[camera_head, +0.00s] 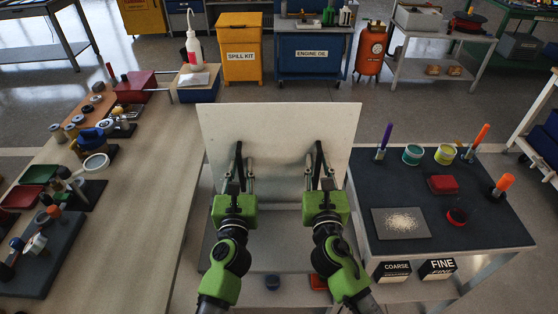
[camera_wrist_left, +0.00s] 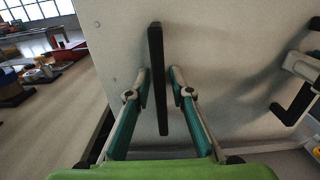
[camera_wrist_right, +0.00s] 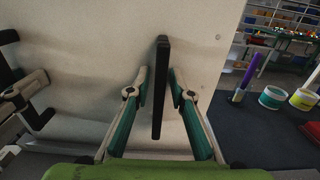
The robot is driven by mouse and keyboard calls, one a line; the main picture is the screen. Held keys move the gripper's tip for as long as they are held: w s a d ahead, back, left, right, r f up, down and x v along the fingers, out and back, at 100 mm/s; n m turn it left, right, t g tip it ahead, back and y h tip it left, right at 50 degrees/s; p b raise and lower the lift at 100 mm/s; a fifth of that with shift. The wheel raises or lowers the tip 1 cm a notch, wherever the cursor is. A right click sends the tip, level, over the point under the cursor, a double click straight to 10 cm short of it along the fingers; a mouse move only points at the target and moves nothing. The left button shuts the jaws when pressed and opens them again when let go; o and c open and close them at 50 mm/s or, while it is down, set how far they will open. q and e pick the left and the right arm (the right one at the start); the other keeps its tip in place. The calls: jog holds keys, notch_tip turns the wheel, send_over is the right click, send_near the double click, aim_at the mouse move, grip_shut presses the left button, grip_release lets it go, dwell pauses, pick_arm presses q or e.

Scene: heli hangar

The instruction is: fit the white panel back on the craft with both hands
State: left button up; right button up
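The white panel (camera_head: 280,125) stands upright, slightly tilted, in the middle of the head view, its face toward me. Two upright black handles are on it, the left handle (camera_wrist_left: 158,80) and the right handle (camera_wrist_right: 160,85). My left gripper (camera_head: 243,178) has its fingers closed in on both sides of the left handle. My right gripper (camera_head: 315,178) has its fingers closed in on both sides of the right handle. The panel's lower edge is partly hidden by my arms. I cannot make out the craft behind the panel.
A long bench (camera_head: 130,215) with tools and trays is at left. A dark-topped table (camera_head: 400,175) with cups, a red block and a grit sheet is at right. A yellow spill kit bin (camera_head: 240,55), blue oil cabinet (camera_head: 310,55) and orange cylinder (camera_head: 370,48) stand beyond the panel.

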aim_at(240, 164)
pick_arm(q)
grip_shut()
pick_arm(e)
grip_shut()
pick_arm(q)
jog(key=shift+r, duration=0.15)
pick_arm(e)
jog(key=shift+r, duration=0.2)
